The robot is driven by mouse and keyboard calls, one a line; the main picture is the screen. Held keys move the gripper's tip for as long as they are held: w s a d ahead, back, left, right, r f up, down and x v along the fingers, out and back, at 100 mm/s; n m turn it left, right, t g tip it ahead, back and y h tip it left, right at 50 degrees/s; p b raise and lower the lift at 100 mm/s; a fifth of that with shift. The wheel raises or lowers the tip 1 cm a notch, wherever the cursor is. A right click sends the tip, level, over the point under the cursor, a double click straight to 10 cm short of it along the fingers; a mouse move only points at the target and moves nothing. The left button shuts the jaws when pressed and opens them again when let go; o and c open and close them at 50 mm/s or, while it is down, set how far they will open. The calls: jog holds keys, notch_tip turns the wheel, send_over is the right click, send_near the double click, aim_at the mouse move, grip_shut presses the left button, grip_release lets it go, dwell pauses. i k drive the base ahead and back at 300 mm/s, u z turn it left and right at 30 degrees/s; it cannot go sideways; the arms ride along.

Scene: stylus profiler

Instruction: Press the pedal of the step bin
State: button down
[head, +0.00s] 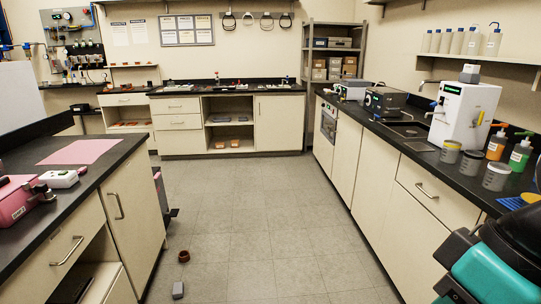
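A dark, narrow thing (162,192) shows just past the far end of the left counter, with a small dark piece (173,212) sticking out low near the floor. It may be the step bin and its pedal, but the cabinet hides most of it and I cannot tell for sure. My teal and black arm fills the lower right corner, with dark grey blocks at its left end that may be my gripper (455,268). It is far from the dark thing, across the aisle. Whether it is open or shut does not show.
A brown ring-like object (184,256) and a small grey block (178,290) lie on the floor by the left cabinet (133,222). The grey tiled floor (265,225) between the counters is otherwise clear. Bottles and instruments stand on the right counter (408,150).

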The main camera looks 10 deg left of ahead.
aim_at(174, 213)
jog(key=i, duration=2.05)
jog(key=u, duration=0.55)
jog(key=i, duration=2.05)
jog(key=u, duration=1.25)
jog(key=i, duration=1.25)
jog(key=u, duration=0.4)
